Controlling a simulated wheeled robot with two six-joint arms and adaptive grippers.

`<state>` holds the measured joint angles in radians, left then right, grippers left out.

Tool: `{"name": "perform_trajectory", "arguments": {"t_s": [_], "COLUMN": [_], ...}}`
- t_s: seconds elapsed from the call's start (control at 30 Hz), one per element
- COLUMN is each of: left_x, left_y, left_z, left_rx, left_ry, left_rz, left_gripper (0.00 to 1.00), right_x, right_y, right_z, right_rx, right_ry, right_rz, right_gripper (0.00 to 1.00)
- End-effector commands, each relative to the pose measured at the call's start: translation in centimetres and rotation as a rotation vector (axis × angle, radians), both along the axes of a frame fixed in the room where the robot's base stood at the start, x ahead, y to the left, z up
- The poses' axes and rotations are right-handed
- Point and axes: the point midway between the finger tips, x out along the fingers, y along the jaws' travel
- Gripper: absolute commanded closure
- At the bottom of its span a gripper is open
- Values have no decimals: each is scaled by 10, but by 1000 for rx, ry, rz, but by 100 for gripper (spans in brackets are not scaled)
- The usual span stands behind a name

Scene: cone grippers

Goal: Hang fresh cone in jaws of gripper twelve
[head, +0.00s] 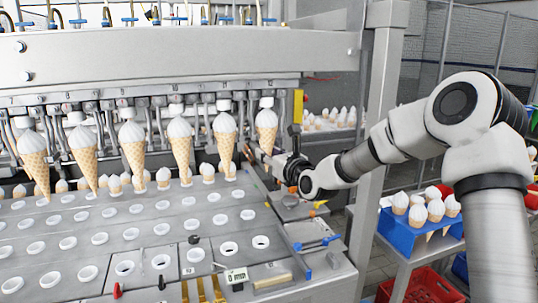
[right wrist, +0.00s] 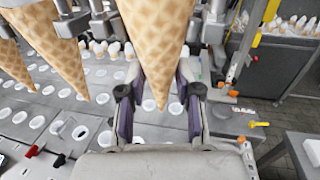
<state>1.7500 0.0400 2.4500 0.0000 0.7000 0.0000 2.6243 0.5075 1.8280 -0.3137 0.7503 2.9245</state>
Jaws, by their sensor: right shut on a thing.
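A row of white-topped wafer cones hangs under the machine's row of grippers in the head view. The rightmost cone (head: 267,119) sits under the last machine gripper (head: 266,93) at the right end. The tiny labels are too small to read surely. My right gripper (head: 265,158) reaches in from the right at this cone's lower part. In the right wrist view, my right gripper (right wrist: 158,108) has its fingers on both sides of the cone (right wrist: 156,45), shut on it. The cone is upright, tip down; its top is out of that view. I cannot tell whether the machine's jaws grip it. My left gripper is not in view.
A perforated metal plate (head: 130,228) lies under the hanging cones. Another hanging cone (head: 225,138) is close on the left. A grey post (head: 378,110) stands beside my right arm. A blue holder (head: 407,232) with several cones stands at right, above a red crate (head: 425,288).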

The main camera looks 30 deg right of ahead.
Motion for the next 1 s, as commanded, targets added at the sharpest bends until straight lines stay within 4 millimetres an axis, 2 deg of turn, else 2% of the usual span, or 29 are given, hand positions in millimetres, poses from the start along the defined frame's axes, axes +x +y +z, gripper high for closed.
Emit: {"name": "perform_trajectory", "arguments": {"t_s": [0.43,0.47,0.5,0.53,0.73,0.77,0.8,1.0], "left_x": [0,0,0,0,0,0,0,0], "left_y": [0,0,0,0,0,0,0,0], "left_z": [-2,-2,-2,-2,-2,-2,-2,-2], "left_rx": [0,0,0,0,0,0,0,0], "left_ry": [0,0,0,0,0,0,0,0], "left_rz": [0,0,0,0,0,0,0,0], "left_gripper": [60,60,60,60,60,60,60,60], "right_x": [0,0,0,0,0,0,0,0], "right_y": [0,0,0,0,0,0,0,0], "right_z": [-1,-1,-1,-1,-2,-2,-2,-2], "right_rx": [0,0,0,0,0,0,0,0], "right_ry": [-1,-1,-1,-1,0,0,0,0], "right_rz": [0,0,0,0,0,0,0,0], "right_gripper": [83,56,42,37,37,34,21,21]}}
